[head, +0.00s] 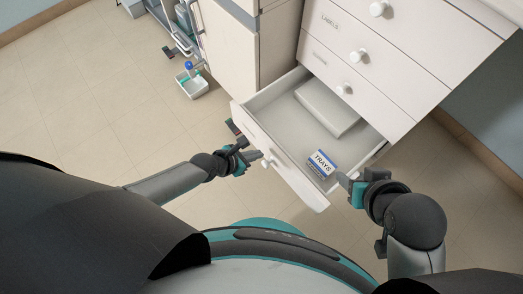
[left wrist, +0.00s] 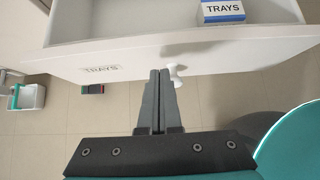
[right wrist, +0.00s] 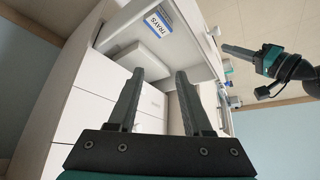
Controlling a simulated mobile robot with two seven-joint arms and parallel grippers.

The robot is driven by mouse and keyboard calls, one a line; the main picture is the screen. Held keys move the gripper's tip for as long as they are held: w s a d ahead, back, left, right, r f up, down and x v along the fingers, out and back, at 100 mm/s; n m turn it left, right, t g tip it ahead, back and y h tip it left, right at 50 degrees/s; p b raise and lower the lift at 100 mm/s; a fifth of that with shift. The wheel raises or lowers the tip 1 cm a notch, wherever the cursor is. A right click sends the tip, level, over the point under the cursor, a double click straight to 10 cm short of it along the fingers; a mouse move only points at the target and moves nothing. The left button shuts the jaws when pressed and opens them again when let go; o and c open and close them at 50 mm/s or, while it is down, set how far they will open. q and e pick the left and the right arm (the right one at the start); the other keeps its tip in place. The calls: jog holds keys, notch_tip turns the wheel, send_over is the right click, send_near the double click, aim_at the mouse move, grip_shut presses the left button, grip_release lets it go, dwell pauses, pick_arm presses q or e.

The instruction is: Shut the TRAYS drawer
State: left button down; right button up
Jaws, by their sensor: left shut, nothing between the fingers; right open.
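The TRAYS drawer (head: 290,178) is pulled out from the white cabinet. Its front carries a TRAYS label (left wrist: 101,69) and a white round knob (left wrist: 177,82). Inside are a blue-and-white box marked TRAYS (head: 322,162) and a flat white block (head: 326,107). My left gripper (head: 259,155) is shut and empty, its fingertips at the drawer front beside the knob; whether they touch is unclear. It also shows in the right wrist view (right wrist: 226,48). My right gripper (head: 343,181) is open and empty near the drawer's right front corner.
Above the open drawer, the cabinet's other drawers (head: 350,50) look shut, one marked LABELS. A white bin (head: 192,86) with a blue-topped item stands on the tiled floor at left, near another cabinet unit (head: 228,45). The floor left of the drawer is mostly clear.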

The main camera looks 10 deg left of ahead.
pick_arm(q)
jog(key=shift+w+d, duration=0.7)
jog(key=shift+w, duration=0.25)
pick_arm(e)
jog(key=shift+w+a+f+t+y, duration=0.15)
jog(key=shift+w+a+t+y, duration=0.15)
jog(key=shift+w+a+t, duration=0.35)
jog(key=shift+a, duration=0.1)
pick_arm(q)
jog(key=shift+w+d, duration=0.1)
